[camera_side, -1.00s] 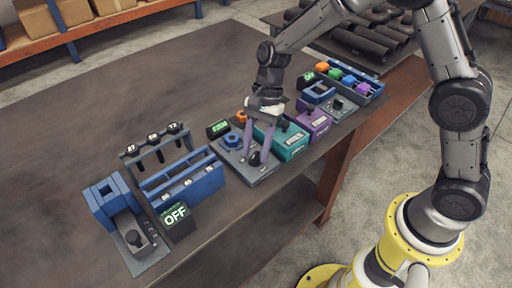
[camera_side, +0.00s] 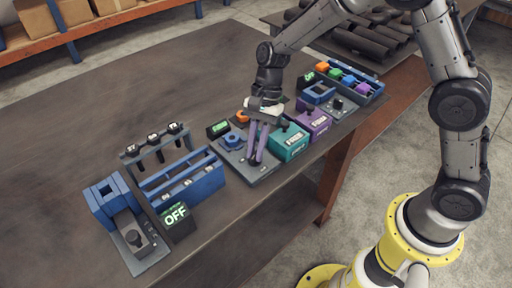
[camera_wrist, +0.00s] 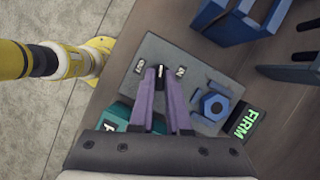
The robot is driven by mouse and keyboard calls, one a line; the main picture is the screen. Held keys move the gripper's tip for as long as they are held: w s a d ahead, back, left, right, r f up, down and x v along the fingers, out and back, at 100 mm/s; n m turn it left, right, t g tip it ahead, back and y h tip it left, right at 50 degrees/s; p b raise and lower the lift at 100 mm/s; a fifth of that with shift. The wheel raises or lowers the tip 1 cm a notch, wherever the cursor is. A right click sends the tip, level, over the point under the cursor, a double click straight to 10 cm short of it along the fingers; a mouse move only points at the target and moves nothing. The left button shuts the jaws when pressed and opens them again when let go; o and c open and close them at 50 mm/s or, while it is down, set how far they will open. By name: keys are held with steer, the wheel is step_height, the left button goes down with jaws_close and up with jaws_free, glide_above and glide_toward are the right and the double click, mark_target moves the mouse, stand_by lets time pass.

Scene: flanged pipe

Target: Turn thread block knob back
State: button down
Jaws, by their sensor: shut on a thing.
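The thread block is a grey plate (camera_side: 262,174) with a blue hex nut (camera_side: 232,141) at its far side, in the middle of the bench row. In the wrist view the plate (camera_wrist: 150,50) shows two small white-marked labels, one on each side of the knob (camera_wrist: 160,73), and the blue nut (camera_wrist: 213,105) to the right. My gripper (camera_side: 254,161), with purple fingers, points down over the plate's near part and is shut on the dark knob. In the wrist view my fingertips (camera_wrist: 160,74) sit on either side of the knob, which they mostly hide.
A display reading FIRM (camera_side: 218,129) stands beside the plate. A teal box (camera_side: 289,141) and a purple box (camera_side: 313,121) stand close on the right. A blue slotted rack (camera_side: 184,182) and an OFF display (camera_side: 175,214) are to the left. The bench behind is bare.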

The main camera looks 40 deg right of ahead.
steer(key=n, duration=0.2)
steer(key=n+g+h, duration=0.1)
steer(key=n, duration=0.1)
steer(key=shift+w+a+n+g, duration=0.1)
steer(key=shift+w+n+g, duration=0.05)
steer(key=shift+n+g, duration=0.2)
steer(key=n, duration=0.2)
steer(key=n+h, duration=0.1)
steer(key=n, duration=0.1)
steer(key=shift+a+n+g+h, duration=0.1)
steer(key=shift+n+g+h, duration=0.2)
steer(key=shift+n+g, duration=0.05)
steer(key=c, duration=0.9)
jaws_free()
steer(key=shift+w+r, duration=0.1)
steer(key=shift+r, duration=0.05)
steer(key=v, duration=1.3)
steer(key=shift+w+r, duration=0.15)
steer(key=shift+r, duration=0.15)
